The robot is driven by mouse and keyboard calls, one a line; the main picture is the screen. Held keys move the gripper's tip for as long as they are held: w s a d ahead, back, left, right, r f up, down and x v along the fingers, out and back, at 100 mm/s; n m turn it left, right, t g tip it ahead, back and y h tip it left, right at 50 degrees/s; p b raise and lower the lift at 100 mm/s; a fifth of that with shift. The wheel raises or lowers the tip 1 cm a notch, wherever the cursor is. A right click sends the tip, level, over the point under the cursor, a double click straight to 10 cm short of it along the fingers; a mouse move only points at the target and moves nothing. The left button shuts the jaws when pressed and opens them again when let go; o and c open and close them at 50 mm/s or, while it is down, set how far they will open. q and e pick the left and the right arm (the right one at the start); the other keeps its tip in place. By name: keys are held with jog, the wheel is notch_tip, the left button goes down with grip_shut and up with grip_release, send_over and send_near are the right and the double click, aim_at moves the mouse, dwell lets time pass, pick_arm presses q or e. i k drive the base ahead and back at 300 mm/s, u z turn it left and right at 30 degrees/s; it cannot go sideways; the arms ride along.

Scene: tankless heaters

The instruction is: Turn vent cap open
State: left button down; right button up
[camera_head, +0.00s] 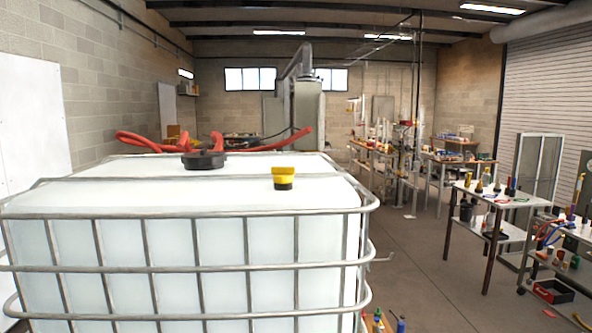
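A large white tank (180,262) in a metal bar cage fills the lower left of the head view. A small cap with a yellow top and black lower part (284,178) stands upright on the tank's top, right of its middle. I take this to be the vent cap; whether it is open or closed cannot be told. A wide black lid (204,160) sits on the tank's top, farther back and to the left. Neither of my grippers shows in this view.
Red hoses (150,142) lie behind the tank's top. Metal cage bars (190,212) run around the tank. A table with bottles (500,196) and more benches stand at the right. Open floor (420,260) lies between the tank and the tables.

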aim_at(280, 175)
jog(key=z, duration=0.3)
jog(key=i, duration=0.95)
jog(key=u, duration=0.4)
